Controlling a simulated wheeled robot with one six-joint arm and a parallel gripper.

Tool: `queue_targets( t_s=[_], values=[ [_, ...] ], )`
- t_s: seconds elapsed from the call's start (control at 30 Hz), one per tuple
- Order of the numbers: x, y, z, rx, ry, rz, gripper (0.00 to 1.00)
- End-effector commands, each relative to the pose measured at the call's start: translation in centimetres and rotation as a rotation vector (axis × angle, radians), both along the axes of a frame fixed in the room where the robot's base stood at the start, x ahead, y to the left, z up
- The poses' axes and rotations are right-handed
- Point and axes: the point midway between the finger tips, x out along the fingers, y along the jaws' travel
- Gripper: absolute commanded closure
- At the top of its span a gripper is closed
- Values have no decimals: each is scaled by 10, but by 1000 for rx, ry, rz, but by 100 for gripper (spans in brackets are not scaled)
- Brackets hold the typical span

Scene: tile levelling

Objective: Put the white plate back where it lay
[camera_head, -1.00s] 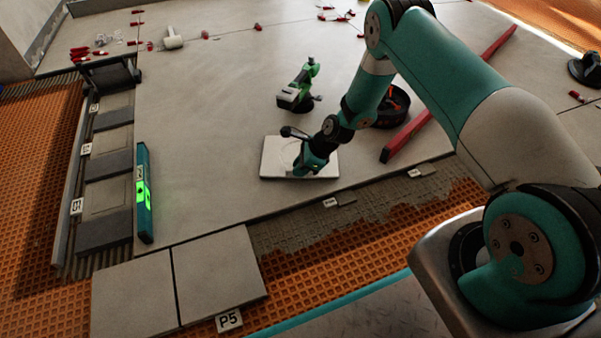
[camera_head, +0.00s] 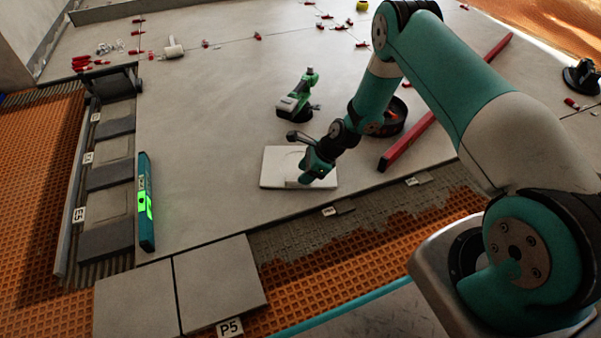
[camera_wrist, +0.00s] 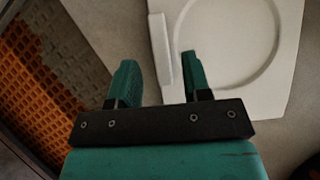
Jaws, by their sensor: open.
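The white plate (camera_head: 272,168) lies flat on the large grey tile near its front edge. In the wrist view the plate (camera_wrist: 275,100) shows a round recess and a raised bar (camera_wrist: 160,45) along one side. My gripper (camera_head: 306,181) is over the plate's right front part in the head view. In the wrist view my gripper (camera_wrist: 159,62) is open, its two fingers appearing on either side of the bar. I cannot tell whether the fingers touch the bar or plate. Nothing is held.
A green tool (camera_head: 296,100) stands behind the plate. A black round container (camera_head: 392,118) and a red bar (camera_head: 440,112) lie to the right. A teal level (camera_head: 146,205) lies left. Orange matting (camera_head: 370,240) borders the tile in front.

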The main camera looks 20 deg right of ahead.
Motion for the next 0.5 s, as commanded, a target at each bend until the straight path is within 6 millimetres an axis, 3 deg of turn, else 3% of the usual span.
queue_targets(
  t_s=[0.03, 0.2, 0.5],
  values=[
    [-1, -7, 19, -1, -1, -3, 56],
    [-10, -25, 50, 0, -2, -3, 56],
    [-16, -41, 79, -4, -9, 16, 56]
  ],
)
